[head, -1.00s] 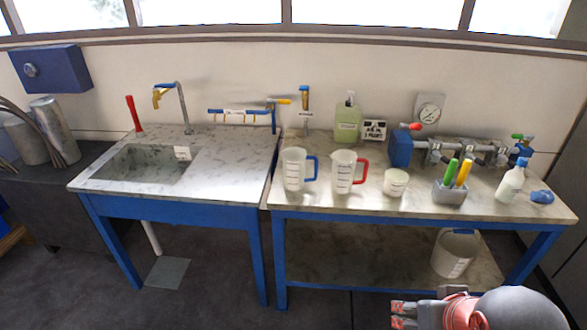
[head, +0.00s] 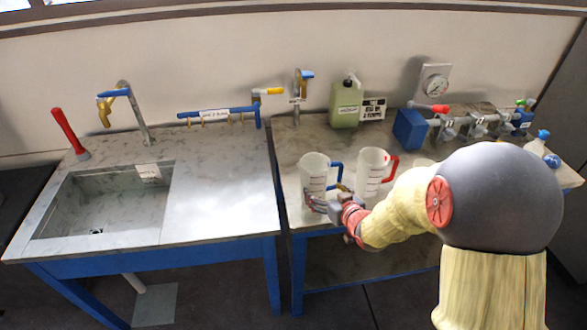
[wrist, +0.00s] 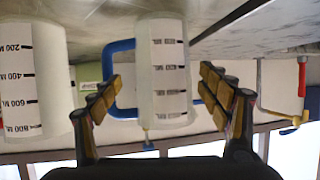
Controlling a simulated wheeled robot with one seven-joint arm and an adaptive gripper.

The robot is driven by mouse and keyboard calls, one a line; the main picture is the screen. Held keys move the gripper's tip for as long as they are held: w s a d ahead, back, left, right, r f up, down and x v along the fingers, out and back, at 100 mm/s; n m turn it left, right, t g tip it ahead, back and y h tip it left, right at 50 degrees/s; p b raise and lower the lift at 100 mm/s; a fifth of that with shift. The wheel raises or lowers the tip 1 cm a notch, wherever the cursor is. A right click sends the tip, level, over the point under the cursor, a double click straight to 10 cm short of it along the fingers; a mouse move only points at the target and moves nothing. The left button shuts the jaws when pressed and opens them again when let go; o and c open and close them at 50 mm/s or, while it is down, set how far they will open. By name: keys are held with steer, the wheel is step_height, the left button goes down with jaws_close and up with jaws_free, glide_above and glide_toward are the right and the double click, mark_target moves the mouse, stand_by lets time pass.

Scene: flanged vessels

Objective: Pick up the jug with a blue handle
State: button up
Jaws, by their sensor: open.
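The jug with a blue handle (head: 314,170) is a translucent white measuring jug standing upright on the right-hand bench. Its blue handle (head: 336,174) points right in the head view. My gripper (head: 326,198) is open at the jug's near side, hiding its lower part. In the wrist view, which is upside down, the jug (wrist: 163,60) appears between the two spread fingers (wrist: 160,88). The blue handle (wrist: 112,62) is on the left, overlapped by the left finger. I cannot tell whether the fingers touch the jug.
A red-handled jug (head: 372,172) stands close to the right; its body shows at the left of the wrist view (wrist: 22,80). A green canister (head: 346,104), blue box (head: 410,130) and valve pipes (head: 462,124) stand behind. The sink bench (head: 215,190) is left, across a gap.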

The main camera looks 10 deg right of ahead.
steer(key=b+x, duration=0.1)
steer(key=x, duration=0.2)
steer(key=b+x, duration=0.1)
steer(key=x, duration=0.2)
steer(key=shift+a+f, duration=0.1)
steer(key=shift+a, duration=0.15)
steer(key=shift+w+a+f, duration=0.1)
steer(key=shift+w+f, duration=0.1)
steer(key=shift+w, duration=0.45)
steer(key=b+x, duration=0.2)
steer(key=x, duration=0.2)
steer(key=shift+f, duration=0.15)
steer(key=shift+w+a, duration=0.1)
steer(key=shift+w, duration=0.35)
steer(key=shift+c, duration=0.8)
steer(key=c, duration=1)
